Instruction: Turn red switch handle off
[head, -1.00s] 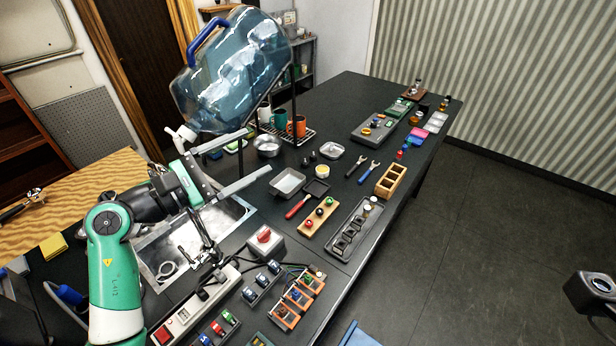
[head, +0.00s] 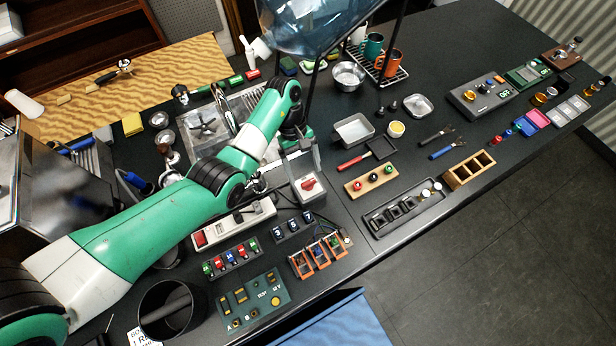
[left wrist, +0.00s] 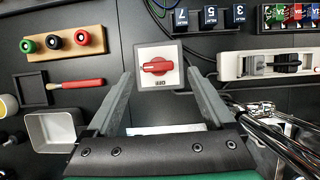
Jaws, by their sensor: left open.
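The red switch handle (head: 308,184) sits on a pale square switch box on the dark table. In the left wrist view the red handle (left wrist: 156,67) lies crosswise on the box's white face, with lettering below it that I cannot read surely. My left gripper (head: 303,163) points down close to the switch box. In the left wrist view its two fingers (left wrist: 160,82) are spread wide, one on each side of the switch, with nothing between them gripped. My right gripper is not in view.
A power strip (head: 235,222) with plugs and cables lies left of the switch. Numbered blocks (head: 292,226) stand just in front. A wooden block with coloured buttons (head: 370,181) and a red-handled brush (head: 358,160) lie to the right. The big water bottle (head: 315,22) hangs behind.

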